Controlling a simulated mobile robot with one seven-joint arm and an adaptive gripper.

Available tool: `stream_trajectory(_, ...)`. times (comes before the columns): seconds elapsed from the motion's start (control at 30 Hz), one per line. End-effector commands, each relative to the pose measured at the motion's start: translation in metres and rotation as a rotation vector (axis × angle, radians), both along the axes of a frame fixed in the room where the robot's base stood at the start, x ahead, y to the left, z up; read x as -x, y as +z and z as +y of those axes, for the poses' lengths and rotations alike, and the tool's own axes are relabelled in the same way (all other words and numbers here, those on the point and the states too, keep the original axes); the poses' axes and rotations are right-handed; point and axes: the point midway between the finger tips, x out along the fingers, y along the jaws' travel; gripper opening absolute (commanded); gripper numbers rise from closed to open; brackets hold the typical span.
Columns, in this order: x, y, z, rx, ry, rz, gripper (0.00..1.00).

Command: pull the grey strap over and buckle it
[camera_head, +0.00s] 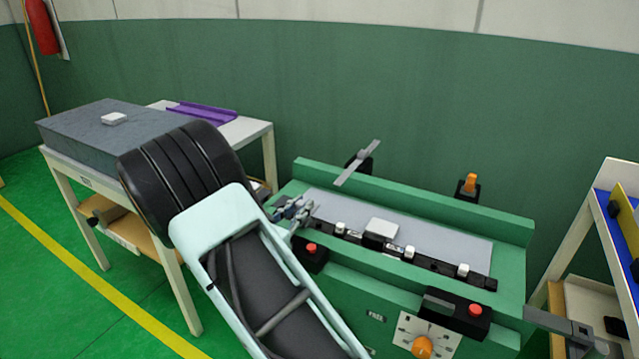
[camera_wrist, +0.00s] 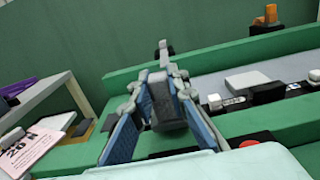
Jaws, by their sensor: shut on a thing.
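The grey strap (camera_head: 357,163) is a flat bar. It slants up at the back edge of the green bench, by a small black mount (camera_head: 364,161). Its narrow end seems to show beyond my fingers in the wrist view (camera_wrist: 163,48). My gripper (camera_head: 292,210) is over the bench's left end, apart from the strap. In the wrist view my gripper (camera_wrist: 160,85) has its blue-padded fingers shut on a dark grey block (camera_wrist: 168,108). My arm hides part of the bench's left end. I cannot make out which part is the buckle.
The green bench (camera_head: 515,232) bears a grey plate (camera_head: 465,243), a black rail with several white clips, and a white block (camera_head: 381,229). Black boxes with red buttons (camera_head: 475,310) are along the front. An orange-topped post (camera_head: 469,184) stands at the back right. Tables flank the bench.

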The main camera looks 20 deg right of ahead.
Motion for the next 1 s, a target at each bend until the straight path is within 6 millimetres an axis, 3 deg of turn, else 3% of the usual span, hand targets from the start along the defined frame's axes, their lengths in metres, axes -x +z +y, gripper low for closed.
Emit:
stream_trajectory(0.1,0.021,0.001,0.026,0.000,0.006,0.006,0.00)
stream_trajectory(0.37,0.049,-0.001,0.057,-0.002,0.004,0.004,0.00)
stream_trajectory(0.9,0.059,-0.003,0.067,-0.003,0.004,0.007,0.00)
stream_trajectory(0.93,0.059,-0.004,0.067,-0.003,0.004,0.007,0.16)
stream_trajectory(1.0,0.059,-0.003,0.067,-0.003,0.005,0.007,0.24)
